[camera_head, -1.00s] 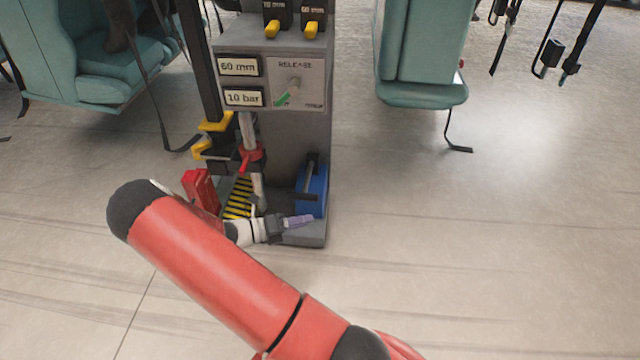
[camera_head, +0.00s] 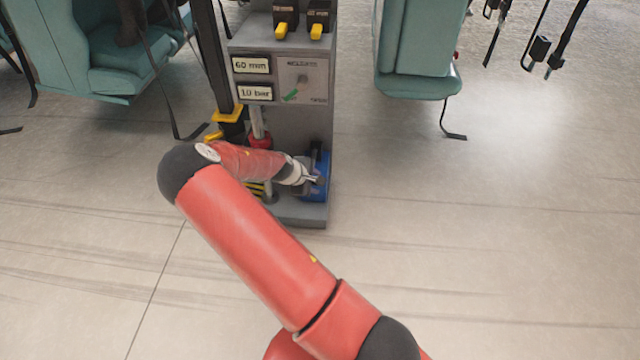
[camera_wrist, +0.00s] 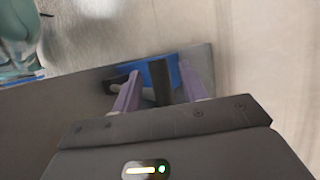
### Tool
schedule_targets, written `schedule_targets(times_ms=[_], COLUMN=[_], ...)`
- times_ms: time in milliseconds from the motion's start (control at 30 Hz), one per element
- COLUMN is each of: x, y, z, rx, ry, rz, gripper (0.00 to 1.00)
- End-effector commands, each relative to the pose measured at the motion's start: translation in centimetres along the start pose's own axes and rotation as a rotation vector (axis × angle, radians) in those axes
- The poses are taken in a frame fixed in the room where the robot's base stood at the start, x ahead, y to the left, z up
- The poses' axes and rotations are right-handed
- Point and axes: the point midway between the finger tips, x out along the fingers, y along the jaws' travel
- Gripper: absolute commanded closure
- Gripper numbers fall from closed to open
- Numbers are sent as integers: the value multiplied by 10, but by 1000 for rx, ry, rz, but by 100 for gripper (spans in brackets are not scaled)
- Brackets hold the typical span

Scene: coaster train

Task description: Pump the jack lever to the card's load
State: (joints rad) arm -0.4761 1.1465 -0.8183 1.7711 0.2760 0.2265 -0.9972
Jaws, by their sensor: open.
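The grey jack column (camera_head: 250,35) stands ahead, with a small blue unit (camera_head: 324,168) low on its right side. A dark upright bar, perhaps the lever, rises beside the blue unit (camera_head: 316,150). My gripper (camera_head: 313,180) is in front of the blue unit, open. In the wrist view, its two purple fingers (camera_wrist: 160,82) sit on either side of a black bar (camera_wrist: 161,74), with the blue unit (camera_wrist: 135,70) behind. I cannot tell whether they touch it. Labels on the column read "60 mm" (camera_head: 251,65) and "10 bar" (camera_head: 254,93).
Teal seats (camera_head: 415,60) hang at both sides with loose straps. The floor at right is clear.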

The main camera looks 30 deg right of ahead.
Motion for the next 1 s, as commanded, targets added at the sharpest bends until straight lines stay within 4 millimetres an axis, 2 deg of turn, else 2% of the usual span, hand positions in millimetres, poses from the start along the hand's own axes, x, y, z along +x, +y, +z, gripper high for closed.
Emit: schedule_targets(times_ms=[33,200,567,900,1000], x=[10,28,34,33,33], y=[0,0,0,0,0], z=[1,0,0,0,0], rx=[0,-1,-2,-3,-3], ry=[-2,-1,0,0,0], rz=[0,0,-1,-1,-1], gripper=[57,57,57,100,100])
